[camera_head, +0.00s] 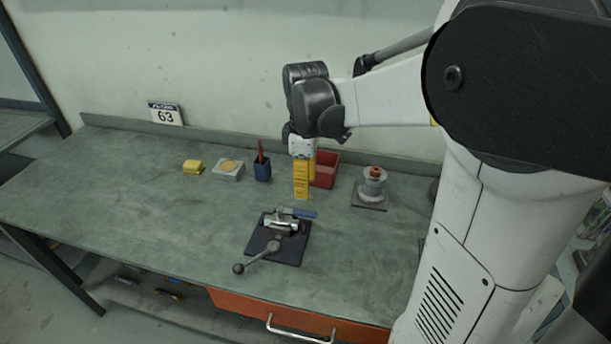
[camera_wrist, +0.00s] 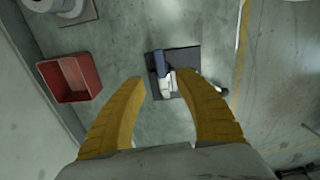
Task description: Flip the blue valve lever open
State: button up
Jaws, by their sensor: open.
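The blue valve lever (camera_head: 298,211) lies at the back of a metal valve on a dark square base plate (camera_head: 292,248) on the workbench. In the wrist view the blue lever (camera_wrist: 159,63) shows beyond my fingertips, over the dark plate (camera_wrist: 185,58). A grey handle with a ball end (camera_head: 257,256) reaches from the valve toward the bench front. My gripper (camera_head: 302,196) has yellow fingers pointing down, above and behind the valve in the head view. In the wrist view my gripper (camera_wrist: 161,83) is open and empty, its two fingers apart, not touching the lever.
A red bin (camera_head: 325,168) stands behind my gripper. A grey spool-like part (camera_head: 372,186) is at right, and a blue pen cup (camera_head: 262,170), a grey box (camera_head: 228,170) and a yellow block (camera_head: 193,167) at left. The left bench top (camera_head: 130,205) is clear.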

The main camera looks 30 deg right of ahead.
jog(key=shift+r, duration=1.45)
jog(key=s+a+m+t+b, duration=0.1)
jog(key=s+a+m+t, duration=0.6)
jog(key=s+a+m, duration=0.2)
jog(key=shift+s+a+b, duration=0.3)
jog(key=shift+s+a, duration=0.7)
jog(key=shift+s, duration=0.1)
